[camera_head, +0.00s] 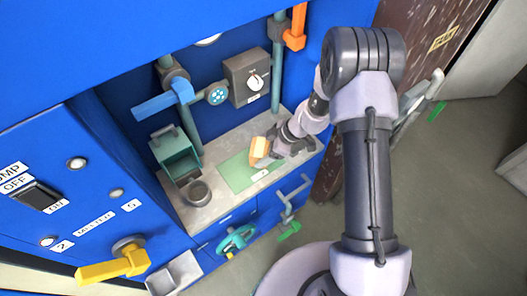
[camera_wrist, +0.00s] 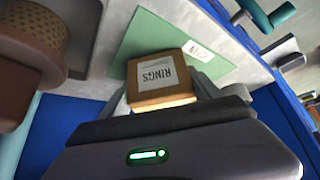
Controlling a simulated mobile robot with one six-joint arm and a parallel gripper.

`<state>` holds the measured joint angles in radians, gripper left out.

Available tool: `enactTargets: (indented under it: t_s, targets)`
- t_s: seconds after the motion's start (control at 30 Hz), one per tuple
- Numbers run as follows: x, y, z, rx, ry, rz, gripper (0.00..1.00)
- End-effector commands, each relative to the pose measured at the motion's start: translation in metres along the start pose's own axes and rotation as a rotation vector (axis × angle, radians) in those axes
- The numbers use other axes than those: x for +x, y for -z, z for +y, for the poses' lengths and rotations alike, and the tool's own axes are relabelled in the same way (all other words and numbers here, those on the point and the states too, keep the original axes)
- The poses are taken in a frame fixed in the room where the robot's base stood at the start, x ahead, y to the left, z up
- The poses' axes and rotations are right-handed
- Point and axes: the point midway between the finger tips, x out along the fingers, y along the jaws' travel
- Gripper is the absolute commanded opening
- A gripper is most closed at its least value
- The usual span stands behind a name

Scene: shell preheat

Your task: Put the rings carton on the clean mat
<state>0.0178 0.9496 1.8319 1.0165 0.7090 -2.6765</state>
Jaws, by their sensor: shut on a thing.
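The rings carton (camera_head: 260,149) is a small orange-brown box. In the wrist view its label reads RINGS on the carton (camera_wrist: 158,78). My gripper (camera_head: 272,147) is shut on it, with the fingers at its sides in the wrist view (camera_wrist: 160,100). The clean mat (camera_head: 237,174) is a flat green sheet with a small white label, lying on the grey counter. It also shows behind the carton in the wrist view (camera_wrist: 150,32). The carton is over the mat's far right part in the head view. I cannot tell whether it touches the mat.
A grey cup (camera_head: 198,192) and a green scoop-like bin (camera_head: 176,155) stand left of the mat on the counter (camera_head: 215,208). A grey box with a dial (camera_head: 247,76) is on the back wall. Pipes with blue and orange handles rise behind.

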Motion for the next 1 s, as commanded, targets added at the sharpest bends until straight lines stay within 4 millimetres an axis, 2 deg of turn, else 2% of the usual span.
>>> enactTargets:
  t_s: [0.07, 0.1, 0.17, 0.2, 0.47, 0.57, 0.8, 0.9, 1.0]
  targets:
    - [0.003, -0.002, 0.000, 0.000, 0.000, 0.000, 0.31]
    - [0.002, -0.001, 0.000, 0.000, 0.001, 0.000, 0.80]
    - [0.001, -0.001, 0.000, 0.000, 0.000, 0.000, 0.92]
    - [0.001, -0.001, 0.000, 0.000, 0.000, 0.000, 0.94]
    - [0.000, -0.001, 0.000, 0.000, 0.000, 0.000, 0.94]
    - [-0.009, 0.002, 0.001, 0.000, -0.002, 0.000, 0.94]
    - [-0.077, 0.003, 0.001, 0.002, -0.003, 0.000, 0.94]
    - [-0.100, 0.002, 0.001, 0.002, -0.003, 0.000, 0.94]
    - [-0.115, 0.001, 0.000, 0.000, -0.001, 0.000, 0.94]
